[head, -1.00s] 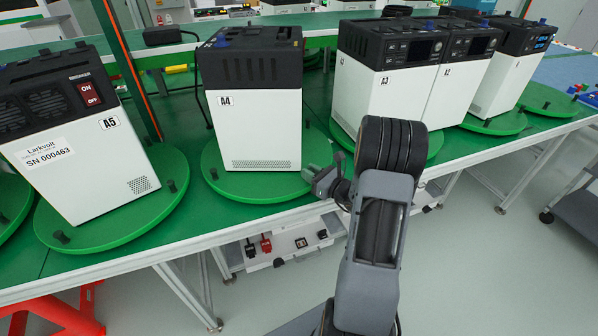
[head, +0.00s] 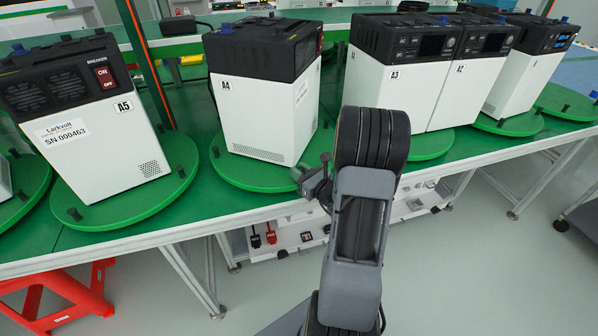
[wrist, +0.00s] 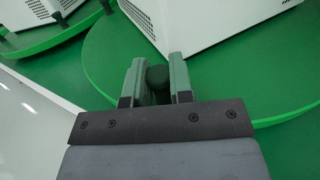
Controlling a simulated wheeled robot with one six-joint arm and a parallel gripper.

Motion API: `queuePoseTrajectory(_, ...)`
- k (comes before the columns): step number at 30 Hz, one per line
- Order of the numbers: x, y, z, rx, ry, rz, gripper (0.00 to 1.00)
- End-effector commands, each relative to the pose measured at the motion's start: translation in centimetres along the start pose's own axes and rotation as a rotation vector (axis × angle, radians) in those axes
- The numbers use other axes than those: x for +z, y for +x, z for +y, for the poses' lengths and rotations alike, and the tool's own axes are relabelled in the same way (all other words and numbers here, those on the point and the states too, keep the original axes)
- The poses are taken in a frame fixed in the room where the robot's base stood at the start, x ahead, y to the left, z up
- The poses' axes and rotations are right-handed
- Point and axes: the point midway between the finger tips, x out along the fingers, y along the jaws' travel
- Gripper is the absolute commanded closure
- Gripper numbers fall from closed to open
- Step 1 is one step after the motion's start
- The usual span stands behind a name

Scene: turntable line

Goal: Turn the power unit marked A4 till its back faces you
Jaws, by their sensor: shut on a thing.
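The power unit marked A4 (head: 262,112) is a white box with a black top. It stands on a round green turntable (head: 235,178) with its corner turned toward me, so two sides show. In the wrist view its lower vented side (wrist: 205,22) is just beyond my fingers. My gripper (head: 312,182) is at the near right rim of this turntable. In the wrist view my gripper (wrist: 156,82) is shut on a dark upright peg (wrist: 157,75) on the turntable (wrist: 110,60).
Unit A5 (head: 95,120) stands on its own turntable to the left. Units A3 (head: 395,85) and A2 (head: 465,80) stand close together to the right. The white bench edge (head: 150,240) runs below. A red stool (head: 65,300) is at lower left.

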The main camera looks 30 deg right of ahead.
Motion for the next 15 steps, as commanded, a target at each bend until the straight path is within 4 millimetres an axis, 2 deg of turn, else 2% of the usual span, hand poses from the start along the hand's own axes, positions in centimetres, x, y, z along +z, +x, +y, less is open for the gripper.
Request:
queuePoseTrajectory(2,0.01,0.05,0.08,0.004,0.0,0.0,1.0)
queuePoseTrajectory(3,0.01,0.05,0.08,0.004,0.0,0.0,0.78)
queuePoseTrajectory(9,0.01,0.05,0.05,0.003,0.0,0.0,0.59)
queuePoseTrajectory(11,0.01,0.04,0.04,0.002,0.0,0.0,0.54)
queuePoseTrajectory(15,0.01,0.04,0.03,0.002,0.0,0.0,0.54)
